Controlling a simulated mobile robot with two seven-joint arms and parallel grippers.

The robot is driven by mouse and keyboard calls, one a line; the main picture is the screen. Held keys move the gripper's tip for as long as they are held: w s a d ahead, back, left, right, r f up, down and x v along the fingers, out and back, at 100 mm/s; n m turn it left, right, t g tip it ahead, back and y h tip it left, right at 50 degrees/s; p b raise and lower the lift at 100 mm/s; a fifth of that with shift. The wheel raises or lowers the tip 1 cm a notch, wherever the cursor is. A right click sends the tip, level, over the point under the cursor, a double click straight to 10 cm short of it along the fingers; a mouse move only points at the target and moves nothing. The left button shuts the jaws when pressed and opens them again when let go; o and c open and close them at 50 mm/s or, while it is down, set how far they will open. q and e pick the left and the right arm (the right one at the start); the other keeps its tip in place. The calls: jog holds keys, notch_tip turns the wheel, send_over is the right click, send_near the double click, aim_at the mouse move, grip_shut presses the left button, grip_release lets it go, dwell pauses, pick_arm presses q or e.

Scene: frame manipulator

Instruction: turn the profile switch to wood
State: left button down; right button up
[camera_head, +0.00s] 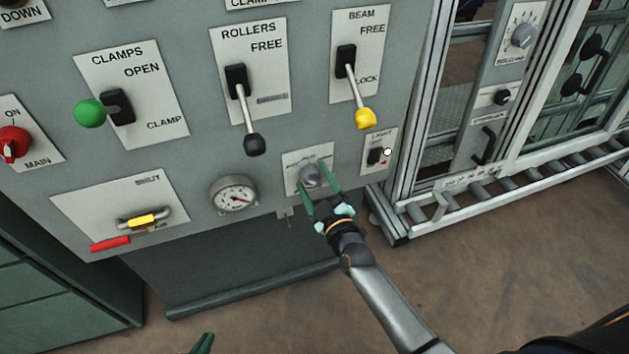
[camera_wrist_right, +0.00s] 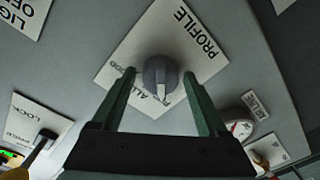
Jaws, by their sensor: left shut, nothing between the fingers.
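The profile switch is a round grey knob (camera_head: 310,175) on a white plate low on the control panel. In the right wrist view the knob (camera_wrist_right: 160,76) shows a white pointer mark toward the bottom of the picture. The word PROFILE is readable on its plate (camera_wrist_right: 190,30); the smaller position lettering is partly hidden by a finger and the knob. My right gripper (camera_head: 318,180) is open, with its green fingertips on either side of the knob and a visible gap at each side. Only a green tip of my left gripper (camera_head: 203,343) shows at the bottom edge; it is shut.
A pressure gauge (camera_head: 234,196) is left of the plate, and a small light switch (camera_head: 376,156) is to its right. The rollers lever (camera_head: 246,115) and yellow-tipped beam lever (camera_head: 356,95) hang above. A metal frame with a roller conveyor (camera_head: 485,192) stands to the right.

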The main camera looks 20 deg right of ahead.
grip_shut()
dwell(0.4)
jog(key=shift+m, duration=0.3)
jog(key=m, duration=0.3)
jog(key=shift+m+p, duration=0.3)
jog(key=shift+p, duration=0.1)
jog(key=m, duration=0.5)
jog(key=shift+f+m, duration=0.1)
jog(key=shift+m, duration=0.2)
jog(key=m, duration=0.4)
jog(key=shift+m+t+h, duration=0.3)
jog(key=shift+m, duration=0.1)
jog(key=m, duration=0.2)
jog(key=shift+m, duration=1)
jog(key=shift+a, duration=0.1)
